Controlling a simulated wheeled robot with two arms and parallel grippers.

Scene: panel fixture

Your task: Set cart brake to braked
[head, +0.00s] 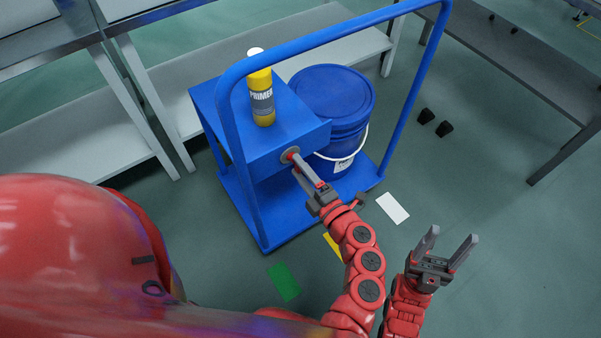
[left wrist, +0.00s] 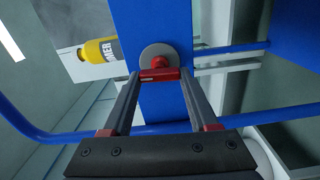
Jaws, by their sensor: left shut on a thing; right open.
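The blue cart (head: 265,235) stands in the middle of the head view with its push rail toward me. The brake control is a grey round plate with a red handle (head: 291,153) on the near side of the cart's blue box. In the left wrist view the red handle (left wrist: 160,74) lies crosswise between the fingertips, in front of the grey plate (left wrist: 160,52). My left gripper (head: 300,165) is shut on this handle, and its fingers partly hide it in the head view. My right gripper (head: 447,247) is open and empty, low at the right, apart from the cart.
A yellow primer can (head: 262,95) stands on the blue box (head: 220,100), and a blue lidded bucket (head: 335,100) stands on the cart deck. Green (head: 284,282), yellow (head: 331,246) and white (head: 392,208) patches lie on the floor. Grey benches (head: 85,140) stand behind.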

